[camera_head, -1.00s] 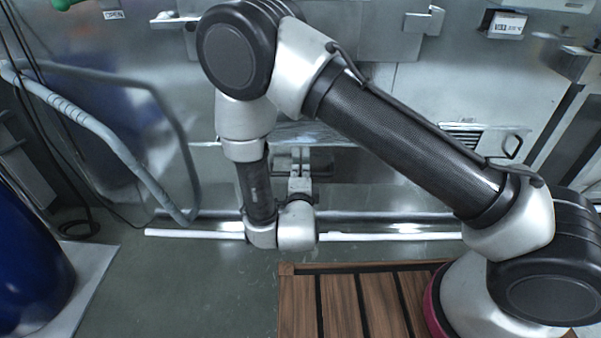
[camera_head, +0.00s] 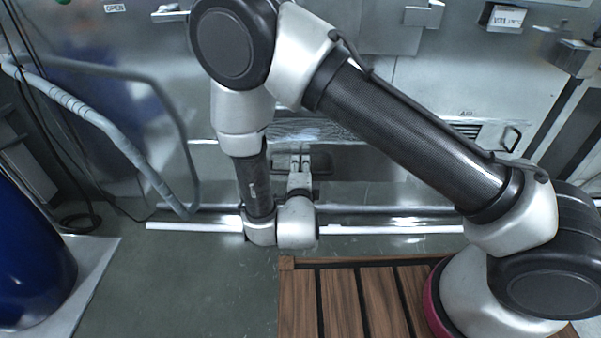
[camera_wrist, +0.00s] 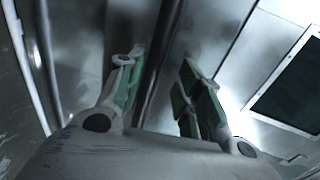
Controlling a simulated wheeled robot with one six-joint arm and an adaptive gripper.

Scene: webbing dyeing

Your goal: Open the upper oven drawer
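The metal oven front (camera_head: 350,95) fills the back of the head view, with brushed steel panels. Which panel is the upper drawer cannot be told for certain. My gripper (camera_head: 294,162) is low in front of it, pointing away from me at the steel front. In the wrist view, my gripper (camera_wrist: 160,90) has its two green-padded fingers spread apart. A dark, shiny upright bar or edge (camera_wrist: 160,60) runs behind and between the fingers. Whether it is a handle, and whether the fingers touch it, cannot be told. Nothing is seen held.
A curved grey tubular rail (camera_head: 100,120) and a blue drum (camera_head: 30,265) stand at left. A white bar (camera_head: 390,229) runs along the floor before the oven. A dark rectangular panel (camera_wrist: 290,90) shows at right in the wrist view. The floor at lower left centre is clear.

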